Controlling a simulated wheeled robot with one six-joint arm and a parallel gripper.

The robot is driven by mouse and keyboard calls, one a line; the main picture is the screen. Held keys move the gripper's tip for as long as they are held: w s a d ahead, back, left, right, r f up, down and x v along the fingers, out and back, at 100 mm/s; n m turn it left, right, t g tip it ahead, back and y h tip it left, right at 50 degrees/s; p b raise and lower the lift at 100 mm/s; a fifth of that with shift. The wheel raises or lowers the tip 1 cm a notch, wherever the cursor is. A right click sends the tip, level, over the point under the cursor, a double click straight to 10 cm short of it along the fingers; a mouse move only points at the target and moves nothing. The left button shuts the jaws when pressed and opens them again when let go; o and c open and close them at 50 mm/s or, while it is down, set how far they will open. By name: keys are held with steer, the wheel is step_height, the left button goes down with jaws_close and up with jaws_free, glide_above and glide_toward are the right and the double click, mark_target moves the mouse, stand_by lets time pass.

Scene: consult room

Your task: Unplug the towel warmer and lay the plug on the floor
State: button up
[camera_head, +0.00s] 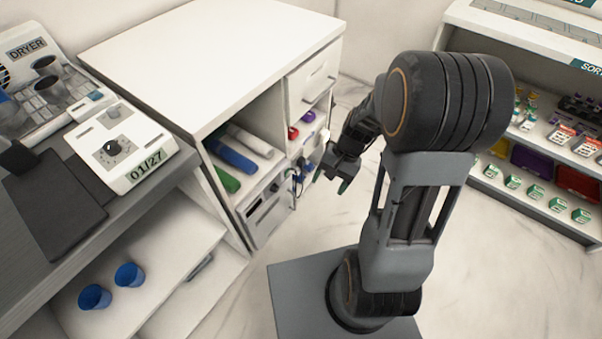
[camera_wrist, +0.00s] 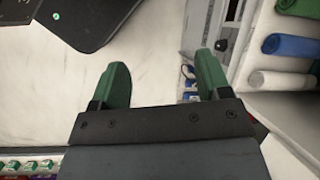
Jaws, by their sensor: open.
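My gripper (camera_head: 331,181) has green fingertips and is open, beside the right end of the white cabinet. In the wrist view my gripper (camera_wrist: 163,65) has only pale floor showing between its fingers. Small blue and dark plug-like parts (camera_head: 303,168) sit at the cabinet's end, just left of my gripper and apart from it as far as I can see. A small blue part (camera_wrist: 188,96) shows beside the right finger in the wrist view. I cannot tell which is the towel warmer's plug. A grey-fronted unit (camera_head: 264,209), perhaps the warmer, sits low in the cabinet.
The white cabinet (camera_head: 215,55) holds a rolled blue towel (camera_head: 231,156) with white and green ones. Red and purple items (camera_head: 308,117) lie on its side shelf. A counter with a dryer (camera_head: 28,48) is at left, a sorting shelf (camera_head: 540,125) at right. Marbled floor (camera_head: 240,290) is clear in front.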

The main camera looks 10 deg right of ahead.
steer(key=w+a+f+m+t+y+b, duration=0.1)
steer(key=w+f+m+y+b, duration=0.25)
steer(key=f, duration=0.55)
steer(key=w+a+f+m+y+b, duration=0.1)
steer(key=w+f+m+y+b, duration=0.25)
steer(key=f, duration=0.55)
steer(key=m+t+b, duration=0.7)
steer(key=m+t, duration=0.7)
steer(key=t, duration=0.1)
glide_toward(304, 163)
steer(key=shift+w+a+f, duration=0.15)
steer(key=shift+w+a, duration=0.3)
steer(key=shift+a, duration=0.05)
steer(key=shift+w, duration=0.1)
steer(key=b+x, duration=0.1)
steer(key=x, duration=0.5)
steer(key=shift+w+a+f, duration=0.1)
steer(key=shift+a, duration=0.05)
steer(key=shift+b+x, duration=0.45)
steer(key=shift+x, duration=0.75)
